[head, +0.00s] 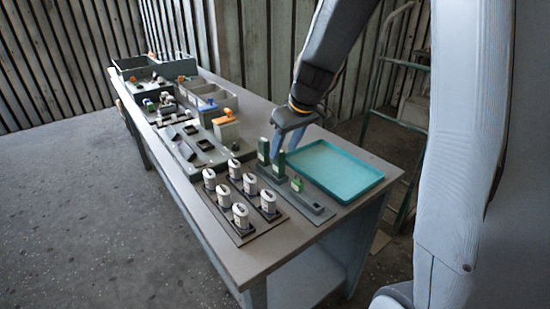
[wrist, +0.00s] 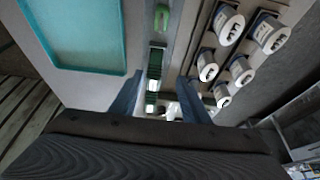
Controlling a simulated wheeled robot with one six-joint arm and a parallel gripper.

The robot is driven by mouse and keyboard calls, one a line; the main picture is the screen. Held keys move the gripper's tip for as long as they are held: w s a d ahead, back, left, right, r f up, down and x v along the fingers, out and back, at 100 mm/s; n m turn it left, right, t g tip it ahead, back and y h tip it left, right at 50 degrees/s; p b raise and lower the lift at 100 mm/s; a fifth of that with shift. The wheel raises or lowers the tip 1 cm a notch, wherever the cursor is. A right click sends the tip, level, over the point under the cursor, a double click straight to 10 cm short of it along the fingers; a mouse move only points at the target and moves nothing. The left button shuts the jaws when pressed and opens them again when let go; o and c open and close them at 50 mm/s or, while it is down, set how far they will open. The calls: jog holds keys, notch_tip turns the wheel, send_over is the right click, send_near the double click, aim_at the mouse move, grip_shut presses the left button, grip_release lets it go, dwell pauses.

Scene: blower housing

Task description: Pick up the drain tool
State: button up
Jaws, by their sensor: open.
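Several green tools stand in a narrow grey rack (head: 314,206) near the front of the bench. A tall one (head: 263,150) is at the far end, another tall one (head: 279,166) is beside it, and a short one (head: 297,184) is nearer the front. I cannot tell which is the drain tool. My gripper (head: 279,152) is open with blue fingers pointing down, over the far end of the rack. In the wrist view, the open fingers (wrist: 163,100) straddle the line of the rack, with green tools (wrist: 157,60) between and beyond them. Contact is not clear.
A teal tray (head: 340,180) lies right of the rack. Several white labelled canisters (head: 222,195) stand in dark holders on the left. Grey bins and small boxes (head: 226,128) fill the bench farther back. The bench's front corner is clear.

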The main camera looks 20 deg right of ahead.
aim_at(281, 153)
jog(key=shift+w+f+b, duration=0.45)
jog(key=shift+w+f, duration=0.25)
jog(key=shift+w, duration=0.1)
jog(key=shift+w+d+f, duration=0.1)
jog(key=shift+f, duration=0.35)
jog(key=shift+x, duration=0.8)
jog(key=shift+w+p+x, duration=0.25)
jog(key=shift+p+x, duration=0.2)
jog(key=shift+x, duration=0.95)
jog(key=shift+w+p+x, duration=0.2)
jog(key=shift+p+x, duration=0.2)
jog(key=shift+x, duration=1)
jog(key=shift+r, duration=0.2)
jog(key=c, duration=1)
